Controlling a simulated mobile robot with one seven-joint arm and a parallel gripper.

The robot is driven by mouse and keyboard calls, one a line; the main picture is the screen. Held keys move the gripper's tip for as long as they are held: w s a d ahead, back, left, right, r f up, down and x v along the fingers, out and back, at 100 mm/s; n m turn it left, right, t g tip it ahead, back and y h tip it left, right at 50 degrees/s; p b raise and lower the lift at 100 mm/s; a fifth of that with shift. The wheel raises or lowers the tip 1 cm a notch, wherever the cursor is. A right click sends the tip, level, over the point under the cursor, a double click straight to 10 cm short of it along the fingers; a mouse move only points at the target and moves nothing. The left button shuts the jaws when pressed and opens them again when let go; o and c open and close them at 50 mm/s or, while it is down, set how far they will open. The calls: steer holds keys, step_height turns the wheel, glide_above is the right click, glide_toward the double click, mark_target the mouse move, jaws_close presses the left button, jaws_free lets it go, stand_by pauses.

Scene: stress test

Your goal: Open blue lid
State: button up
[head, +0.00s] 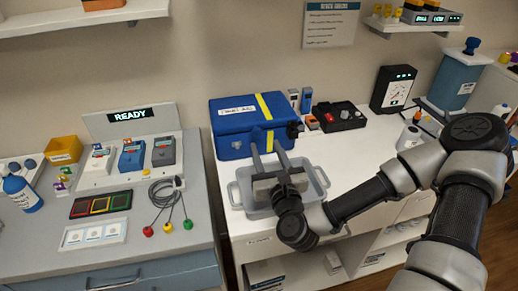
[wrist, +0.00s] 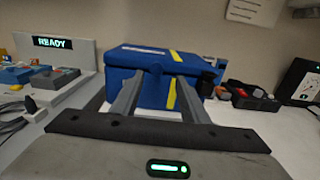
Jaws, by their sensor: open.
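The blue box (head: 245,140) has a blue lid (head: 247,108) with a yellow strap and a white label. It stands on the white counter against the wall, and its lid is down. In the wrist view the blue lid (wrist: 143,56) is straight ahead, beyond my fingers. My gripper (head: 267,152) is open and empty, in front of the box and over a grey tray. It also shows in the wrist view (wrist: 152,78), its two fingers pointing at the box's front. I cannot tell whether the fingertips touch the box.
The grey tray (head: 237,196) lies under my gripper. A grey cabinet (head: 160,250) with a READY display (head: 130,116) is on the left. The counter around the tray has some free room.

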mark_target(257, 133)
steer(key=w+b, duration=0.1)
steer(key=b, duration=0.2)
steer(key=w+a+b, duration=0.1)
steer(key=b, duration=0.2)
steer(key=w+b, duration=0.1)
steer(key=b, duration=0.2)
steer(key=shift+w+a+f+b, duration=0.1)
steer(key=shift+a+f+b, duration=0.1)
steer(key=shift+f+b, duration=0.15)
steer(key=shift+r+x, duration=0.15)
steer(key=shift+x, duration=0.6)
steer(key=shift+r+x, duration=0.15)
steer(key=shift+x, duration=0.65)
steer(key=shift+a, duration=0.1)
jaws_close()
